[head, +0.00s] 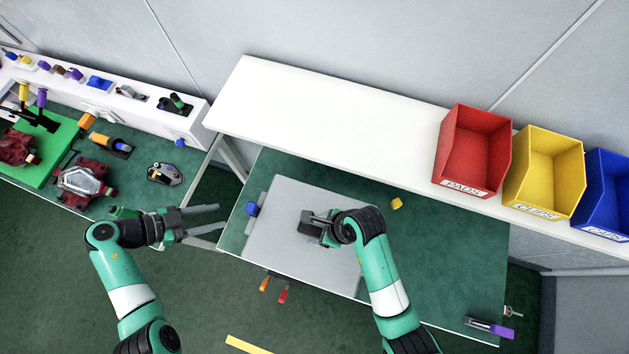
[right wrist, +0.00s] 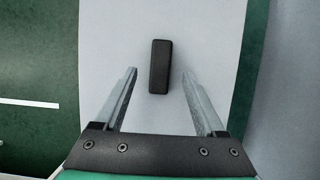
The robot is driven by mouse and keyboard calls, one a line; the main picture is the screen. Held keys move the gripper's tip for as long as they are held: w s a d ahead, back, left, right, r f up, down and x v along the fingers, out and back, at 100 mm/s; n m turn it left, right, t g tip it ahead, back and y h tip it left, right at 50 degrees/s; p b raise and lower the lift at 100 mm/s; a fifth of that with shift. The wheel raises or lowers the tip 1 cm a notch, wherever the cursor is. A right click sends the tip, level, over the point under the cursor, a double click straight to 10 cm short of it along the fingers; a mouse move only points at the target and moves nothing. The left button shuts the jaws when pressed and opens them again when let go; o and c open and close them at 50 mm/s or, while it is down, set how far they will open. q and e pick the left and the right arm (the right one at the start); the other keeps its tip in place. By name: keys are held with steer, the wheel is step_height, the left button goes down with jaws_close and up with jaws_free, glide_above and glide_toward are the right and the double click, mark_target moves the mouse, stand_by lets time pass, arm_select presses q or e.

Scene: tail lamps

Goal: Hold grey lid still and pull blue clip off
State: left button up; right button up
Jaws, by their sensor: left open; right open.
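The grey lid (head: 285,255) lies flat on the green table; it also shows as a pale panel in the right wrist view (right wrist: 120,30). A black handle-like block (right wrist: 160,66) stands out on it. The blue clip (head: 252,209) sits at the lid's left edge in the head view. My right gripper (head: 308,224) is open over the lid. In the right wrist view its fingers (right wrist: 160,78) lie either side of the block, with gaps at both sides. My left gripper (head: 217,221) is open and empty, left of the blue clip and apart from it.
A small yellow piece (head: 396,203) lies on the table right of the lid. Red (head: 464,160), yellow (head: 535,180) and blue (head: 601,190) bins stand on the white shelf (head: 330,115). Orange and red handles (head: 273,291) hang at the front edge.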

mark_target(312, 230)
steer(key=shift+x, duration=1.65)
jaws_close()
